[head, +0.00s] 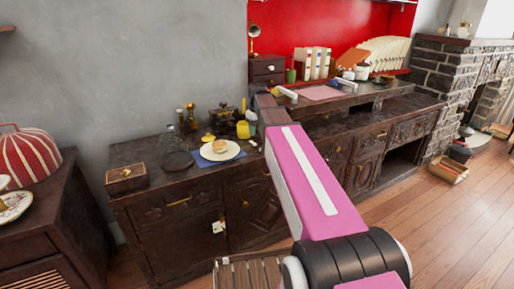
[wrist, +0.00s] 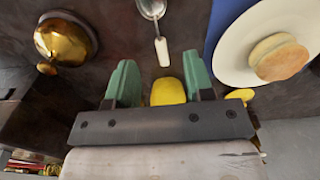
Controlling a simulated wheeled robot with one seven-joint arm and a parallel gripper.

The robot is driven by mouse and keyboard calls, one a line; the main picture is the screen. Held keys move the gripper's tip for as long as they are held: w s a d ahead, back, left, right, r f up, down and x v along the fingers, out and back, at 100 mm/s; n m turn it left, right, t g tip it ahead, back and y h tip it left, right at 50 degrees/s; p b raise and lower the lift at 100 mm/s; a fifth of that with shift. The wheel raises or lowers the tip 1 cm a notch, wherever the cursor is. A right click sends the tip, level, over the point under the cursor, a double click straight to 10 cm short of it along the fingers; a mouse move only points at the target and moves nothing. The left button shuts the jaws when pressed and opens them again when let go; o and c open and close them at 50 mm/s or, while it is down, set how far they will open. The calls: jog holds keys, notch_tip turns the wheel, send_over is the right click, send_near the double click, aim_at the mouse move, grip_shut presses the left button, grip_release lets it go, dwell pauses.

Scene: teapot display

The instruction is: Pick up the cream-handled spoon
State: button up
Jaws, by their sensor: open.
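The cream-handled spoon (wrist: 161,50) shows at the top middle of the wrist view. Its metal bowl is cut by the top edge and its cream handle points down toward my gripper (wrist: 158,69). It lies on a dark surface. My gripper is open, with two green fingers apart, and the handle's end is beyond the fingertips, roughly in line with the gap. A yellow object (wrist: 168,92) shows between the fingers; I cannot tell how far below it is.
A white plate (wrist: 232,64) with a bun (wrist: 279,57) is on a blue mat right of the spoon. A brass pot (wrist: 65,40) stands left. Another yellow item (wrist: 240,95) lies near the right finger. In the head view, a yellow mug (head: 243,130) and glass bottle (head: 171,138) stand on the cabinet.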

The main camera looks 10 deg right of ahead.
jog(key=f, duration=0.8)
jog(key=shift+w+d, duration=0.15)
jog(key=shift+w, duration=0.05)
grip_shut()
